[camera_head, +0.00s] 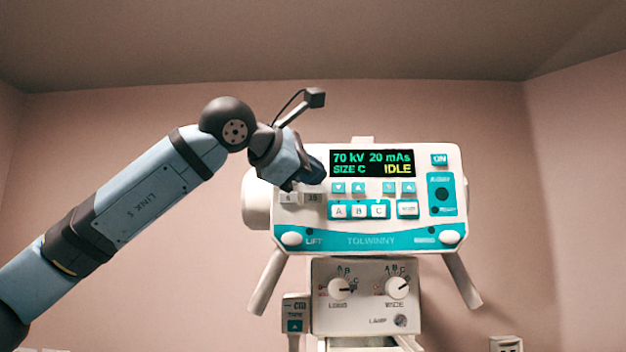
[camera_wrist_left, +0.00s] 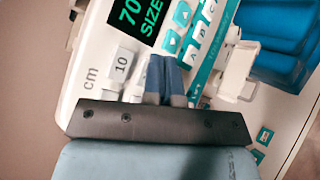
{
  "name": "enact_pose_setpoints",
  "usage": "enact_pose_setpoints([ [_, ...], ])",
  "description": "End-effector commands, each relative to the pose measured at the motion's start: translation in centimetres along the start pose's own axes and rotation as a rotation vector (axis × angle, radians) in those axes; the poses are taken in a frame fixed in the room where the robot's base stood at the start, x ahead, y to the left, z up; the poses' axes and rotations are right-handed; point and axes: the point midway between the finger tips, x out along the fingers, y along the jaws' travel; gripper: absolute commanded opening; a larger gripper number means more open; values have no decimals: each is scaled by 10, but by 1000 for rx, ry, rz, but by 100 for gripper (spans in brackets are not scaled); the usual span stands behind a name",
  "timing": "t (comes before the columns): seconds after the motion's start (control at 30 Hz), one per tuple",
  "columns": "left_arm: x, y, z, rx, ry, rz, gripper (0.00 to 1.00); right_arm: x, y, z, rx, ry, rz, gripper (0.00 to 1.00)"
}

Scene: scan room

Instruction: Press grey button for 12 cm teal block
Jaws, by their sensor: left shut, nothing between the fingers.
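The control panel (camera_head: 370,240) is a white and teal console labelled TOLWINNY. Its screen (camera_head: 372,163) reads 70 kV, 20 mAs, SIZE C, IDLE. Two grey buttons show at its left, one (camera_head: 288,198) and another (camera_head: 313,198), below my left gripper. My left gripper (camera_head: 314,180) is shut and empty at the panel's upper left; its fingertips (camera_wrist_left: 166,62) also show in the left wrist view, beside a pale button marked 10 (camera_wrist_left: 122,64) near the "cm" label. Other pale keys are partly hidden by the fingers; contact cannot be told. No teal block is identifiable. My right gripper is not in view.
White A, B and C keys (camera_head: 359,211) and small teal arrow keys (camera_head: 348,188) lie right of the gripper. An ON key (camera_head: 440,160) is at upper right. A lower box with two knobs (camera_head: 340,288) hangs beneath, with handles at each side.

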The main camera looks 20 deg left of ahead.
Motion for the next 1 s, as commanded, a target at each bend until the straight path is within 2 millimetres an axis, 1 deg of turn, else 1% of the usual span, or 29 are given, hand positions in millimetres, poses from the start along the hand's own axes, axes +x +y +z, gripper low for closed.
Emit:
enact_pose_setpoints([
  [0.3, -10, -8, 7, 1, -1, 1, 0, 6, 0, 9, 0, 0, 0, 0],
  [0.57, -11, -8, 8, 0, 0, 0, 0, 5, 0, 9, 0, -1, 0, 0],
  [0.73, -13, -11, 9, 1, -1, 0, 0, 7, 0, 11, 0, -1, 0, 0],
  [1.0, -31, -24, 22, 2, -1, 1, 0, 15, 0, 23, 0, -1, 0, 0],
])
